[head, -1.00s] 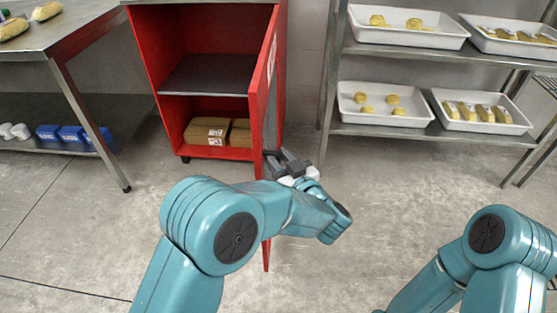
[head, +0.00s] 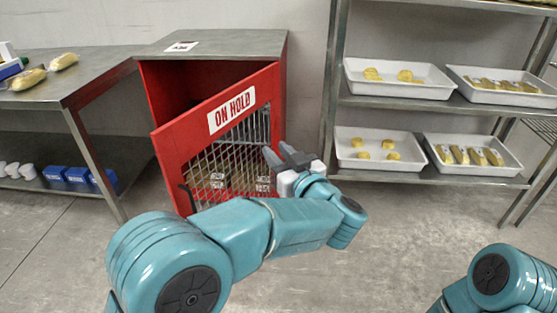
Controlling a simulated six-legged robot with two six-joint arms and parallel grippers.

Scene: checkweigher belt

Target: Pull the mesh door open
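The mesh door (head: 205,135) is red-framed, with an "ON HOLD" label (head: 232,109) and wire mesh. It is hinged at the cabinet's right side and stands partly open, its left edge swung out towards me. A dark bar, perhaps its handle (head: 187,197), shows at its lower left edge. My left gripper (head: 281,154) is in front of the door's lower right part, its two dark fingers apart with nothing between them. I cannot tell whether it touches the door. My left arm hides the door's bottom. My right gripper is outside the view; only its arm shows at the lower right.
The red cabinet (head: 280,120) has a grey top and boxes behind the mesh. A steel table (head: 95,75) stands close on its left. A steel rack (head: 450,105) with white trays stands on the right. Floor is clear between cabinet and rack.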

